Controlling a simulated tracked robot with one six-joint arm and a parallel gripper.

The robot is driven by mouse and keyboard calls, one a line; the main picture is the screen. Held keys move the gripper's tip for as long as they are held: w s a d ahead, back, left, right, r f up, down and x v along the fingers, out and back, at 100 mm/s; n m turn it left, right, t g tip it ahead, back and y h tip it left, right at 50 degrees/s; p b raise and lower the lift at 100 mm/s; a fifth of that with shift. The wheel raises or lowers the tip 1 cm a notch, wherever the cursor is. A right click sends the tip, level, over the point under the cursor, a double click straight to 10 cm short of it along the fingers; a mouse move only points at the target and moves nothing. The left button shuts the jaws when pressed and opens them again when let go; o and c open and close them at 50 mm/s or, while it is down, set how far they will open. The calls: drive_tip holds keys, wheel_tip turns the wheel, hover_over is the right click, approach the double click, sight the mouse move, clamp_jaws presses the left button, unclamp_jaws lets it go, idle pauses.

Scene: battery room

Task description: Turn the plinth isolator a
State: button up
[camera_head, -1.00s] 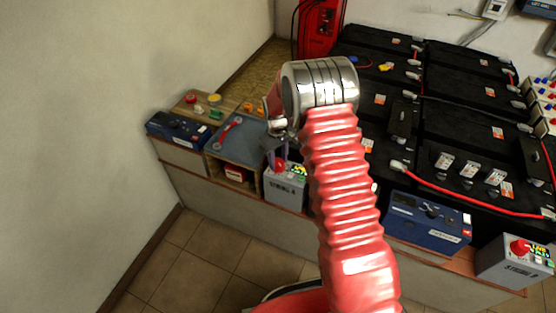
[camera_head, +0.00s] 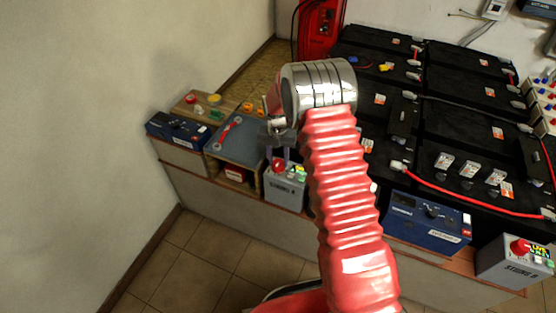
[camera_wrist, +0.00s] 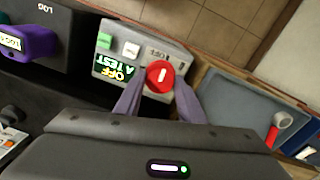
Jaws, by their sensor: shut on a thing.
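The isolator is a grey box (camera_head: 286,190) at the plinth's front edge, left of my arm in the head view. In the wrist view the box (camera_wrist: 130,45) has a red round knob (camera_wrist: 160,77) with a white mark, lying between my gripper's (camera_wrist: 159,88) two purple-grey fingers. My gripper is shut on the knob. A lit display (camera_wrist: 114,67) beside the knob appears to read OFF and A TEST. The red knob also shows in the head view (camera_head: 278,166), under my gripper (camera_head: 281,156), which partly hides it.
Black batteries (camera_head: 460,125) with red cables fill the right. A similar grey box (camera_head: 512,262) with a red knob stands at lower right. Blue units (camera_head: 428,222) and a blue-grey tray (camera_head: 238,141) share the plinth. The tiled floor in front is clear.

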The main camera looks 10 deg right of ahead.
sight(277, 161)
drive_tip(key=shift+w+r+m, duration=0.1)
drive_tip(key=shift+w+m, duration=0.1)
drive_tip(key=shift+m, duration=0.2)
drive_tip(key=o, duration=1)
drive_tip(key=shift+s, duration=0.1)
drive_tip(key=shift+o, duration=0.2)
wheel_tip(277, 161, up, 14)
drive_tip(key=shift+a+f, duration=0.2)
drive_tip(key=shift+n, duration=0.3)
